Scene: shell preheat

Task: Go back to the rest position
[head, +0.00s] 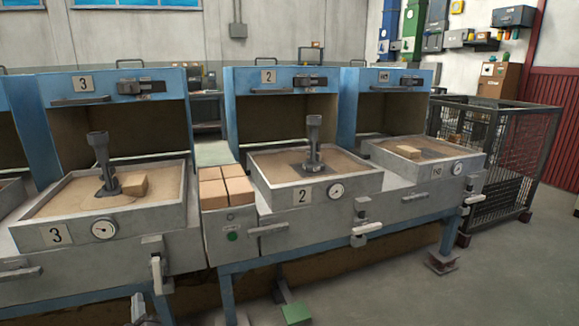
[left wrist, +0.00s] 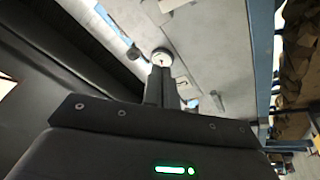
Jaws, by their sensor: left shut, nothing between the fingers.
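My left gripper (head: 140,309) shows small at the bottom left of the head view, low in front of station 3 and mostly cut off. In the left wrist view its two fingers (left wrist: 161,72) are together with nothing between them. A round gauge (left wrist: 162,57) and a pale metal panel (left wrist: 225,50) lie beyond the fingertips; I cannot tell any contact. My right gripper is in neither view.
Station 3's sand tray (head: 60,236) and station 2's tray (head: 275,200) each hold an upright dark tool. Bricks (head: 225,188) sit between them. White handles (head: 367,228) stick out in front. A mesh cage (head: 520,160) stands right. Floor (head: 510,285) is clear at bottom right.

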